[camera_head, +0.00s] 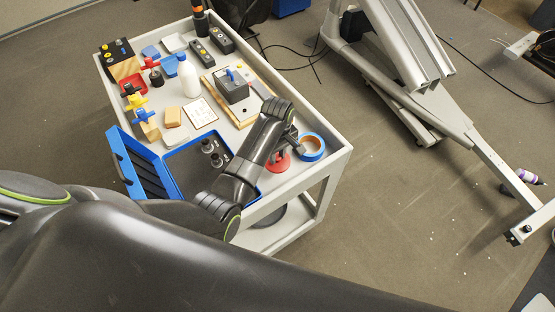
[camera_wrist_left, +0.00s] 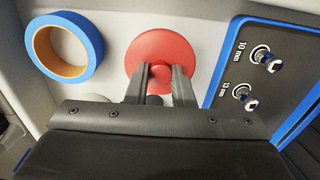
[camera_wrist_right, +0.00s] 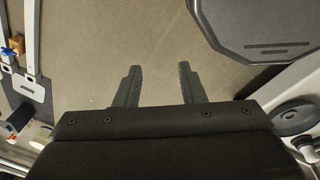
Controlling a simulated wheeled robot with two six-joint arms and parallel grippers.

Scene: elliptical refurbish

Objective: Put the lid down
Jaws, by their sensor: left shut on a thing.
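The lid is a round red disc with a small red knob. It shows at the right front of the cart top in the head view (camera_head: 280,165) and ahead of my fingers in the left wrist view (camera_wrist_left: 158,47). My left gripper (camera_wrist_left: 160,76) is shut on the lid's knob, with one finger on each side of it. Whether the lid touches the cart top or hangs just above it cannot be told. My right gripper (camera_wrist_right: 157,76) is open and empty in the right wrist view, over the floor.
A blue tape roll (camera_head: 312,147) lies just right of the lid. An open blue case (camera_head: 128,165) with sockets in its dark insert lies to the left. The grey cart's raised rim (camera_head: 335,158) is close by on the right. Blocks, a bottle and tools fill the back.

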